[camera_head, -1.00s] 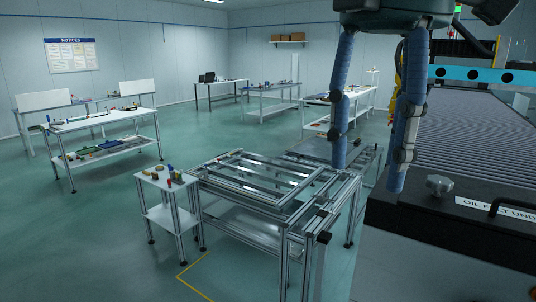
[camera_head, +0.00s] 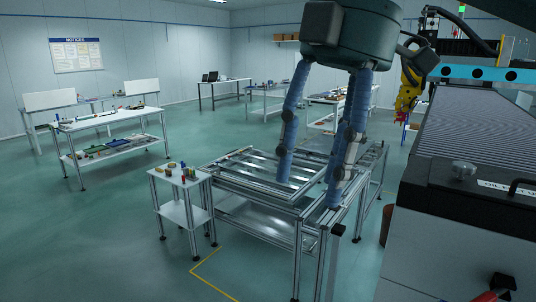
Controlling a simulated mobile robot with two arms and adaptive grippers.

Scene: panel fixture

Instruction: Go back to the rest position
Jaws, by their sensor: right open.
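My right gripper (camera_head: 311,182) hangs from the top of the head view, a dark grey-green palm with long blue padded fingers. The fingers point down and stand apart, with nothing between them. They appear in front of the metal frame fixture (camera_head: 248,172), an aluminium-profile table with bars across its top. I cannot tell the height of the fingertips above it. My left gripper is not in view.
A small side table (camera_head: 172,178) with little parts stands left of the fixture. A large machine with a grey ribbed top (camera_head: 480,130) fills the right side. A yellow robot arm (camera_head: 408,92) is behind. Green floor (camera_head: 90,240) is open at the lower left.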

